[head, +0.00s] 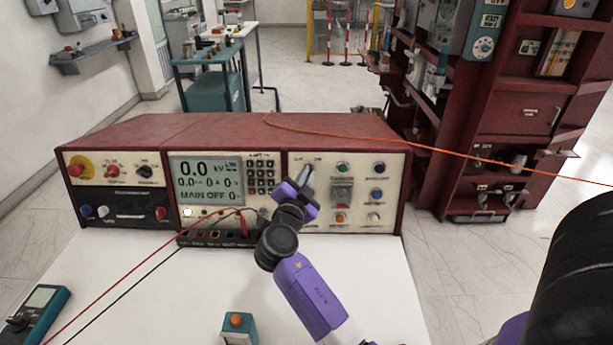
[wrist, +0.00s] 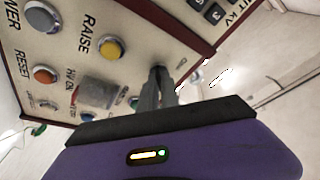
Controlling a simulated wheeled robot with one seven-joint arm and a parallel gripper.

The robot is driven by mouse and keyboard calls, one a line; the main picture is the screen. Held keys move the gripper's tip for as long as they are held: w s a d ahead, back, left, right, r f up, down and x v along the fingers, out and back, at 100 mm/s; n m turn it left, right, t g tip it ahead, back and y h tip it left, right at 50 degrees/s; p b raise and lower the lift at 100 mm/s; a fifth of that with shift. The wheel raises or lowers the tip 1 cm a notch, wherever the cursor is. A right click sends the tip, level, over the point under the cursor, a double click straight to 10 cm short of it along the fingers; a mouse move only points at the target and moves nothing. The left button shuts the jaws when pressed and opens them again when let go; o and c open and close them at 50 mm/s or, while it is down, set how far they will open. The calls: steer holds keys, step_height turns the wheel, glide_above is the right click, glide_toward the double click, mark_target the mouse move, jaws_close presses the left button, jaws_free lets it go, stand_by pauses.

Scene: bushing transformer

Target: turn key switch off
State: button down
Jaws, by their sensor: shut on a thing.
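The key switch is on the right panel of the red test console (head: 190,135), near the panel's upper left. In the head view my gripper (head: 307,174) reaches up to that spot and covers the switch. In the wrist view my gripper's fingers (wrist: 158,85) are close together with their tips at the panel face. The key between them is hidden, and I cannot tell which way it is turned. The console's display (head: 207,180) reads 0.0 kV and "MAIN OFF".
Buttons surround the fingers, including a yellow RAISE button (wrist: 111,48) and an orange RESET button (wrist: 45,75). Red and black leads run from the console over the white table (head: 150,290). An orange cable (head: 400,143) crosses above the console. A teal box (head: 238,327) stands at the front.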

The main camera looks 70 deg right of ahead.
steer(key=shift+f+n+b, duration=0.2)
steer(key=shift+n+b, duration=0.1)
steer(key=shift+b, duration=0.15)
steer(key=n+t+y+p, duration=0.1)
steer(key=n+t+p, duration=0.1)
steer(key=n, duration=0.5)
steer(key=n+t+y+p, duration=0.1)
steer(key=n+t, duration=0.2)
steer(key=n, duration=0.4)
steer(key=n+t+y+p, duration=0.1)
steer(key=n+t+p, duration=0.1)
steer(key=n, duration=0.5)
steer(key=shift+s+d+r+n+t+p, duration=0.2)
steer(key=shift+s+n+t+p, duration=0.1)
steer(key=shift+s+n+p, duration=0.1)
steer(key=shift+f, duration=0.15)
steer(key=c, duration=1.6)
jaws_free()
